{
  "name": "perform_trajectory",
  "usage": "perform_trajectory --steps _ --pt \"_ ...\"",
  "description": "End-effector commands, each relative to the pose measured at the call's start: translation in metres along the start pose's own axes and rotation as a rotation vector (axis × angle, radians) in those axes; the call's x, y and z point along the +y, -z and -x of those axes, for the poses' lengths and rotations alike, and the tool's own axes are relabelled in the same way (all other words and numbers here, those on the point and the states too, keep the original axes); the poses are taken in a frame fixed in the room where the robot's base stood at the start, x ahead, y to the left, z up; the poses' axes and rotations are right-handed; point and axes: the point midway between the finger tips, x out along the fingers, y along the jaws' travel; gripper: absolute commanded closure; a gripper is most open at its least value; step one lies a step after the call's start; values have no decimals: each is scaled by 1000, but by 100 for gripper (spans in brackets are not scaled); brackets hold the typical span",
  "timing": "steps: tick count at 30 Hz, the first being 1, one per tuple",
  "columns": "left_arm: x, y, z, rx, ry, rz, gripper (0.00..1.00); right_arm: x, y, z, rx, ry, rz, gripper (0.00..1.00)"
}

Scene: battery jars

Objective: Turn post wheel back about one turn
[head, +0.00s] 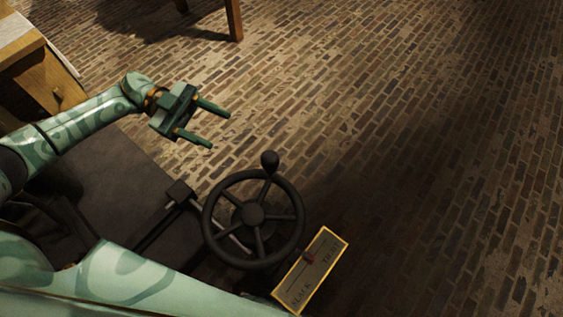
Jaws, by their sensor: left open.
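The post wheel (253,215) is a dark spoked handwheel with a round hub, low in the middle of the head view. A dark knob (270,161) stands on the far side of its rim. My left gripper (221,129) is green with two parallel fingers set apart, open and empty. It is above and to the left of the wheel in the picture, apart from the knob and rim. A brass-edged plate (312,272) with a small red pointer and partly readable lettering, including "SLACK", sits at the wheel's lower right. My right gripper is not in view.
A dark rod and block (180,192) join the wheel at its left. A wooden cabinet (45,78) with a small knob stands at the upper left. A wooden furniture leg (234,20) is at the top. Brick floor (430,130) lies open to the right.

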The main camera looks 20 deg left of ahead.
Motion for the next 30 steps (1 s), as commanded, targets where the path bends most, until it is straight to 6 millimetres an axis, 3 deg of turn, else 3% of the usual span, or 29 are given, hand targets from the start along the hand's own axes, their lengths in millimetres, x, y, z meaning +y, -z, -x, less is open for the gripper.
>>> perform_trajectory --steps 5,8,16,21,30 --pt "10 10 -11 34 -57 57 49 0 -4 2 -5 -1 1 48" --pt "11 11 -27 37 -56 54 49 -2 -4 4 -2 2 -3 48" --pt "14 12 -95 39 -53 53 49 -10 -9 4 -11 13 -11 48" --pt "16 12 -133 38 -51 55 49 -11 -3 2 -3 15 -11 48" --pt "17 14 -164 35 -50 55 49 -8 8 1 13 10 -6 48"
